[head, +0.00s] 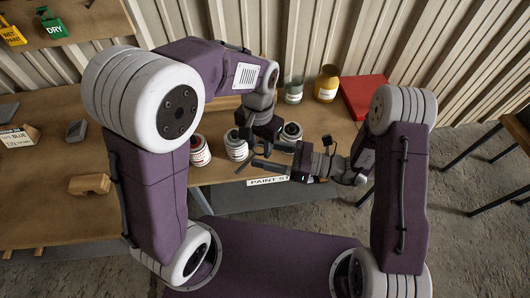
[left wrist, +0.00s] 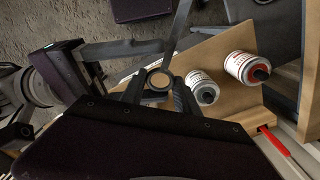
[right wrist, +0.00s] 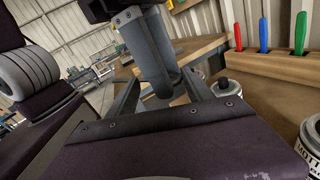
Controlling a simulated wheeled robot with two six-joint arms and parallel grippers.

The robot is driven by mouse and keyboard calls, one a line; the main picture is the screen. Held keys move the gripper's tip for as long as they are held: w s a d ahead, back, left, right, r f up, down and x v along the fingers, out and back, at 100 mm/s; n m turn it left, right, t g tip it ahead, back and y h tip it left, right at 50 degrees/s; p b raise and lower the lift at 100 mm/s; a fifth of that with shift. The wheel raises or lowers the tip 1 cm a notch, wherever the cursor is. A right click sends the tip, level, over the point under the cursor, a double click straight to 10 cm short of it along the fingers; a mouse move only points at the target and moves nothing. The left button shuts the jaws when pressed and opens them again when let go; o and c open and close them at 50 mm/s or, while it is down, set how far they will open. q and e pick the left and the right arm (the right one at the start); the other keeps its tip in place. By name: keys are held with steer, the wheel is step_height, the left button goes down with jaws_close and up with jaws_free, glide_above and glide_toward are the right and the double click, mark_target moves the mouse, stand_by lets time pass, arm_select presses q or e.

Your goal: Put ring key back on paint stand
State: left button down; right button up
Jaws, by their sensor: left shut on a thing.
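My left gripper (head: 262,146) is low over the front of the bench among the paint cans. In the left wrist view its fingers (left wrist: 159,92) are shut on the ring key (left wrist: 158,80), a dark ring with tan wood showing through it. The rest of the key is hidden. My right gripper (head: 268,158) is close beside it, with its fingers spread. The right wrist view shows its fingers (right wrist: 162,92) apart, with a grey rounded part between them that I cannot identify for sure. The paint stand's white label (head: 268,181) is on the front edge, below the grippers.
White paint cans stand near the grippers: one at left (head: 200,150), one in the middle (head: 236,145), one at right (head: 292,131). A red box (head: 366,95) and a yellow jar (head: 326,84) are behind. A wooden rack (right wrist: 275,72) holds colored-handled tools.

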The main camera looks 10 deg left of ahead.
arm_select(q)
steer(key=shift+w, duration=0.15)
arm_select(e)
steer(key=shift+s, duration=0.15)
steer(key=shift+c, duration=0.2)
arm_select(q)
steer(key=c, duration=0.8)
jaws_free()
steer(key=shift+d, duration=0.1)
arm_select(e)
jaws_close()
arm_select(q)
step_height(320, 180, up, 12)
steer(key=s+a+f+n, duration=0.1)
steer(key=s+a+f, duration=0.1)
steer(key=f, duration=0.3)
steer(key=s+a+f+n, duration=0.2)
steer(key=s+a+f, duration=0.1)
steer(key=f, duration=0.3)
steer(key=s+a+f+n+t, duration=0.1)
steer(key=s+a+f+n, duration=0.1)
steer(key=f, duration=0.4)
steer(key=shift+s+a, duration=0.25)
steer(key=shift+a, duration=0.45)
steer(key=shift+s+a, duration=0.2)
steer(key=shift+a, duration=0.45)
